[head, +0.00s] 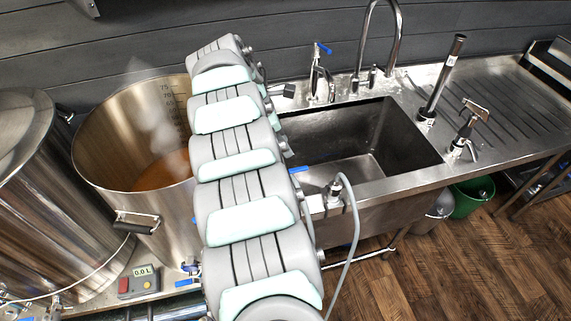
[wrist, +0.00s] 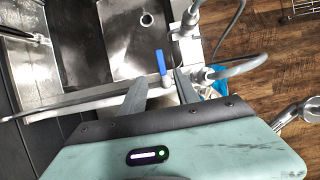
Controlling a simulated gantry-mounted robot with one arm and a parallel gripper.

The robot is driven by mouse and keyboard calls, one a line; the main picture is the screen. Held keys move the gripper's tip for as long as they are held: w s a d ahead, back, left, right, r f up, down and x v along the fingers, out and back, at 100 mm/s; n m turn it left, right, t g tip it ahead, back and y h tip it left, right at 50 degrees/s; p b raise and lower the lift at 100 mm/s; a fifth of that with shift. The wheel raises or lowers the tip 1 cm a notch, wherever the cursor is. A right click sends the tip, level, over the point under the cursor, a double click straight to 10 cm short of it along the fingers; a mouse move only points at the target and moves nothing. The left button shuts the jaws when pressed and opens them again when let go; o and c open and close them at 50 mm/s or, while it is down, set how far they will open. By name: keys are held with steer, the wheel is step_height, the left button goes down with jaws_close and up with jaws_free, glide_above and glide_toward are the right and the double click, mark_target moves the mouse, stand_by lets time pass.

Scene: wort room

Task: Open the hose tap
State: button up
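The hose tap has a blue lever (wrist: 162,62), seen in the wrist view at the edge of the sink. A blue lever (head: 299,169) also shows in the head view at the sink's near rim, partly behind my arm. A grey hose (head: 352,225) runs from a metal fitting beside it, and the hose (wrist: 235,68) shows right of the lever in the wrist view. My gripper (wrist: 160,76) is open, its two dark fingers apart on either side of the lever's lower end. I cannot tell whether they touch it. My gripper is hidden in the head view.
A steel sink (head: 432,165) with a tall faucet (head: 398,30) lies right of my arm. A steaming kettle (head: 100,145) with brown liquid stands left. Another blue-handled tap (head: 323,48) stands at the sink's back. A green bucket (head: 470,200) sits on the floor.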

mark_target(301, 168)
steer(key=x, duration=1)
steer(key=shift+d+f, duration=0.25)
steer(key=shift+c, duration=0.6)
jaws_close()
stand_by(0.4)
